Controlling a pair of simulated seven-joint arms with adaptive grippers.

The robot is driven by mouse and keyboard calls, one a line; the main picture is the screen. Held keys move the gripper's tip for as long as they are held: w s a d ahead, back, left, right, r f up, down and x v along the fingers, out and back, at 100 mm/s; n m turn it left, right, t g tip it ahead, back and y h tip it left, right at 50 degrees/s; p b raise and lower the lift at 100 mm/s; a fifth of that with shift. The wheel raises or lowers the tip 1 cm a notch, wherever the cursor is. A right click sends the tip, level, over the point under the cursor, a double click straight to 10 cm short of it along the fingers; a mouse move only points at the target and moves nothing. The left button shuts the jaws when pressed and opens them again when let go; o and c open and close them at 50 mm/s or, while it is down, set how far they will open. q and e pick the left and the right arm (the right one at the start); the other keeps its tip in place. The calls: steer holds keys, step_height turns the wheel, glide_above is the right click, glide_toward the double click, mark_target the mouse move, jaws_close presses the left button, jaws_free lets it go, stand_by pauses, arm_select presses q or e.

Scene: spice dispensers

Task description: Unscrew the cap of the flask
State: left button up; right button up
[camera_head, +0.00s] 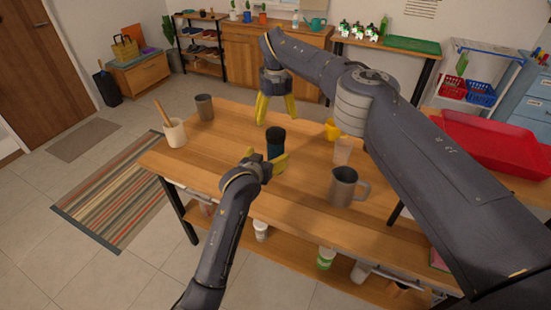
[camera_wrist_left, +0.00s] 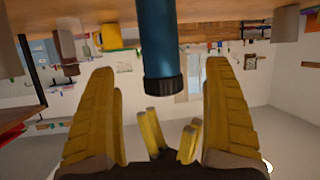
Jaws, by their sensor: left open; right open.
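The flask is blue with a black cap and stands upright on the wooden table; its body (camera_head: 274,151) is partly hidden by my left gripper in the head view. The cap (camera_head: 275,134) is uncovered at its top. My left gripper (camera_head: 267,161) is low on the near side of the flask, open, with its fingers pointing towards it. In the left wrist view, which is upside down, the blue body (camera_wrist_left: 155,38) and black cap (camera_wrist_left: 165,85) show between the spread yellow fingers, without visible contact. My right gripper (camera_head: 275,118) is open, pointing down, above and beyond the cap.
A grey cup (camera_head: 204,107) and a white utensil holder (camera_head: 174,133) stand left. A red tray (camera_head: 500,146) is at the right.

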mark_target(276, 148)
arm_select(q)
steer(key=x, duration=1)
steer(key=shift+w+d+f, duration=0.1)
steer(key=shift+w+f, duration=0.05)
steer(key=shift+w, duration=0.05)
steer(key=shift+c, duration=0.4)
